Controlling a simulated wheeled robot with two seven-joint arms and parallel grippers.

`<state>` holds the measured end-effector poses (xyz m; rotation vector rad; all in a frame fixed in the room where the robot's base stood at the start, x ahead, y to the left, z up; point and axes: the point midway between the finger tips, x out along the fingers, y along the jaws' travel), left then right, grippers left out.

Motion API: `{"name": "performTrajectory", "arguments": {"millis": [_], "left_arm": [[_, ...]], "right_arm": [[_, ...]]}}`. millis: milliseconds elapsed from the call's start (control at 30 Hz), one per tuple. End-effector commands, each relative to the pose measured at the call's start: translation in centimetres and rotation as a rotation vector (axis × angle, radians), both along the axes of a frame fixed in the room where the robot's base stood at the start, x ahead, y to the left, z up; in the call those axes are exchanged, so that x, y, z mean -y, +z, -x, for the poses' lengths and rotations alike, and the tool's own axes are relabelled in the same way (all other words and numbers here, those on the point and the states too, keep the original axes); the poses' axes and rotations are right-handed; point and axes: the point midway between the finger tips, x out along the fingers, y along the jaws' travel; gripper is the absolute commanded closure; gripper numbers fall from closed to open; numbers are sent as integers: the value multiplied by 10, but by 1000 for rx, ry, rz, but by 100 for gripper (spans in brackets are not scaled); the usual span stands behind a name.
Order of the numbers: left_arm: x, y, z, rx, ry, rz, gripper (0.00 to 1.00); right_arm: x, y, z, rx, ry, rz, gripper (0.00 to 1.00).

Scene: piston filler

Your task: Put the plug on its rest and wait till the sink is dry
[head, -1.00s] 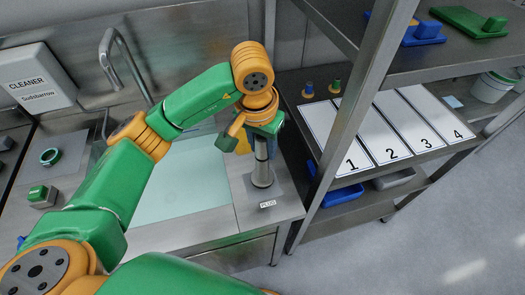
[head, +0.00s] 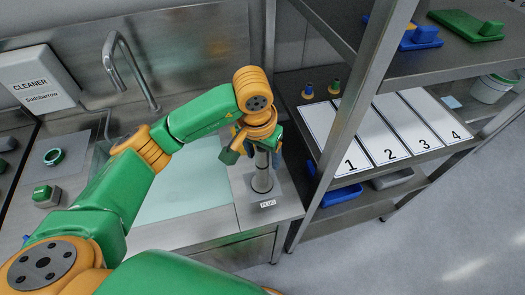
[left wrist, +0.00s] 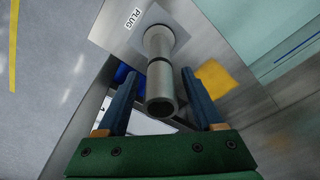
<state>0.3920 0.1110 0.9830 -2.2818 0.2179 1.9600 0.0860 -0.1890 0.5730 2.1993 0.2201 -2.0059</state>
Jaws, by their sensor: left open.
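The plug (head: 262,180), a grey metal standpipe, stands upright on the plate labelled PLUG (head: 268,203), right of the sink. Its open tube end faces the left wrist view (left wrist: 161,90). My left gripper (left wrist: 160,78) is open, with one blue finger on each side of the tube and gaps visible there; in the head view it is at the top of the plug (head: 259,150), partly hiding it. The sink (head: 185,190) shows a smooth pale-green surface, partly behind my arm; I cannot tell whether it is wet. My right gripper is out of view.
A steel rack post (head: 345,125) stands close right of the plug. The rack shelf holds numbered white panels (head: 375,138) and two small knobs.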

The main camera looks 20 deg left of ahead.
Motion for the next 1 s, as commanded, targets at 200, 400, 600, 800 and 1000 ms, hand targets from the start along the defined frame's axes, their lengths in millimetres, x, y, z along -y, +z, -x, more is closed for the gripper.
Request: {"name": "performTrajectory", "arguments": {"millis": [200,400,600,800,1000], "left_arm": [[-1,34,4,7,-2,0,32],[-3,87,11,7,1,0,32],[-3,118,17,2,1,0,32],[-3,122,18,-1,1,1,32],[-3,121,18,-1,0,1,32]], "right_arm": [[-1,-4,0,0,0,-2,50],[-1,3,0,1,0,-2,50],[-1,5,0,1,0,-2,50],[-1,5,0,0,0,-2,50],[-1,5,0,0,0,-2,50]]}}
